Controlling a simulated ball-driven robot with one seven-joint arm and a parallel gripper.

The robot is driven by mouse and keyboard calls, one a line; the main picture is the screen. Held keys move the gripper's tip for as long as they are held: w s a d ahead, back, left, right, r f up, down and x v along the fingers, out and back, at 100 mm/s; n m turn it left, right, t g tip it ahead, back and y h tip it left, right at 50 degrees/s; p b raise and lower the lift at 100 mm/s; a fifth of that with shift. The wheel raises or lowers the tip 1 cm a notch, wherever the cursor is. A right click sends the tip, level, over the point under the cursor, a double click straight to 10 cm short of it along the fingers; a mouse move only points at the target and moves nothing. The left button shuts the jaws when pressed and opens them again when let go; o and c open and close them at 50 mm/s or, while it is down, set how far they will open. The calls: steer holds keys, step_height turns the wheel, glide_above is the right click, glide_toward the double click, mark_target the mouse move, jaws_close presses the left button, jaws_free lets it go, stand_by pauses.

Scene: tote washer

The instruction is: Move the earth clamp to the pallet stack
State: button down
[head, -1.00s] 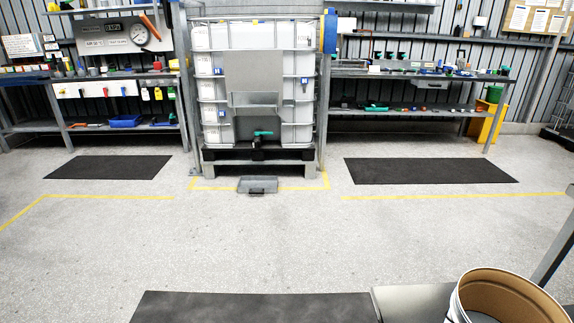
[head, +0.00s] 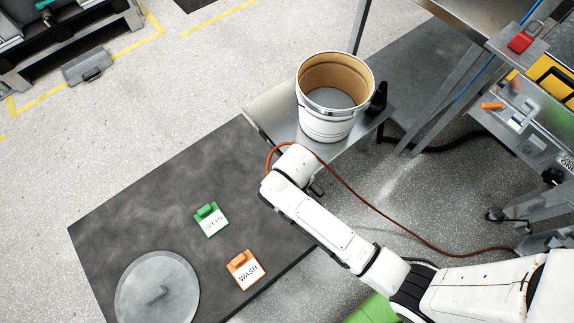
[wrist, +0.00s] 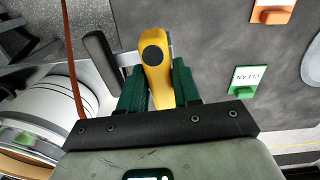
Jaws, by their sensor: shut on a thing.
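The yellow piece with a round black spot (wrist: 155,75), which I take for the earth clamp, is between the green fingers of my gripper (wrist: 157,85) in the wrist view. The fingers are shut on it. An orange-brown cable (wrist: 72,55) runs beside it; in the head view the cable (head: 362,205) loops near my wrist and trails right. In the head view my arm reaches over the dark surface's edge beside the open drum, and the fingers and clamp are hidden.
The white drum (head: 327,122) stands on a grey bench (head: 270,108). The dark surface (head: 150,215) carries a green tag (head: 211,220), an orange WASH tag (head: 245,270) and a round grey lid (head: 157,292). A workstation with a red padlock (head: 521,41) is right. Open floor lies left.

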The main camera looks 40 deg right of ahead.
steer(key=shift+s+r+p, duration=0.45)
steer(key=shift+s+p, duration=0.1)
steer(key=shift+s, duration=0.15)
steer(key=shift+r, duration=0.1)
steer(key=shift+p, duration=0.35)
steer(key=shift+f+b, duration=2.1)
steer(key=shift+f, duration=1.5)
steer(key=shift+f, duration=0.15)
steer(key=shift+f, duration=0.35)
steer(key=shift+f, duration=0.2)
steer(key=shift+f+b, duration=0.5)
